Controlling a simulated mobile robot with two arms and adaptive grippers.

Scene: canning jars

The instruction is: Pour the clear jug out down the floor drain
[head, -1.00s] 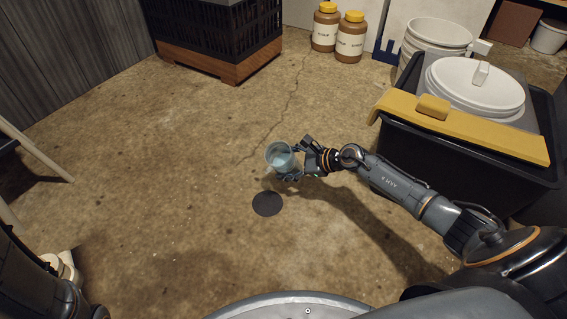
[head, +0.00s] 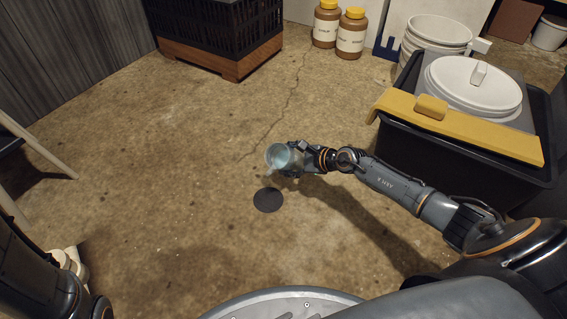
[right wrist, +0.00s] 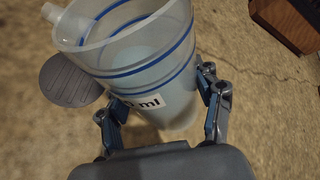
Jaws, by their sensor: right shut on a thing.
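The clear jug (head: 279,155) is translucent with blue bands and a white label, and its mouth is tipped toward the left and toward me. In the right wrist view the jug (right wrist: 150,78) shows pale liquid inside and a spout at upper left. My right gripper (head: 294,160) is shut around its side and holds it above the floor. The floor drain (head: 268,200) is a dark round disc just below and in front of the jug in the head view. The drain (right wrist: 72,82) is partly hidden behind the jug in the right wrist view. My left gripper is out of view.
A black tub (head: 455,165) with a yellow bar (head: 500,139) and white-lidded bucket (head: 470,84) stands at right. Two brown bottles (head: 350,38) and a black crate (head: 222,35) are at the back. Concrete floor around the drain is clear.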

